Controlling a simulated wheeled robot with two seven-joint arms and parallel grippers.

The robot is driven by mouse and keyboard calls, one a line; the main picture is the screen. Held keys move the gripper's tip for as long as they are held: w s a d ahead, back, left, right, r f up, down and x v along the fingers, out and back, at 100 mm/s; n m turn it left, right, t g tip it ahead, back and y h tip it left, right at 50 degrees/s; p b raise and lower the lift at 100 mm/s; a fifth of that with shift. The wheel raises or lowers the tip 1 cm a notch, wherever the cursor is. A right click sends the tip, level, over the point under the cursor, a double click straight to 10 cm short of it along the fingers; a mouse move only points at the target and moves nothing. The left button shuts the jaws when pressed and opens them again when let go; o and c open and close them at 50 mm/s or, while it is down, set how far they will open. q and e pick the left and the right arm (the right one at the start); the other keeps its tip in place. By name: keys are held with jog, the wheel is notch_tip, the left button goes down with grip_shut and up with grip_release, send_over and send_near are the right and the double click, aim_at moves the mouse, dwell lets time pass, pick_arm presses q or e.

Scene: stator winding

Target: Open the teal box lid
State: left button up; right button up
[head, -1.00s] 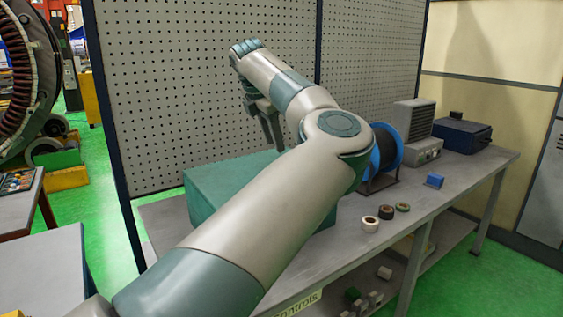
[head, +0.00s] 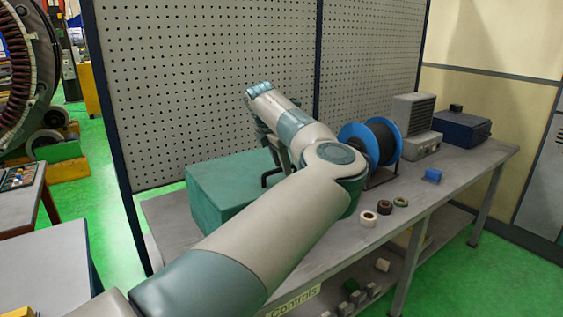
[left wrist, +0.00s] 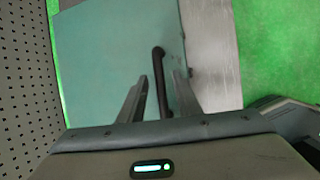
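The teal box (head: 222,190) stands shut on the workbench, partly hidden behind my left arm. Its lid fills the middle of the left wrist view (left wrist: 105,65). A dark bar handle (left wrist: 160,75) runs along the lid and also shows in the head view (head: 265,180). My left gripper (left wrist: 160,82) is over the lid with its fingers apart, one on each side of the handle. A gap shows between the handle and the fingers, so I see no grip. In the head view the left gripper (head: 273,152) is partly hidden by its own arm. My right gripper is not in view.
A pegboard (head: 200,80) stands behind the workbench (head: 330,265). To the right of the box are a blue cable spool (head: 354,132), several tape rolls (head: 368,218), a small blue block (head: 433,175), a grey unit (head: 412,120) and a dark blue box (head: 462,130).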

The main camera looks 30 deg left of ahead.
pick_arm(q)
grip_shut()
jog(key=shift+r, duration=0.1)
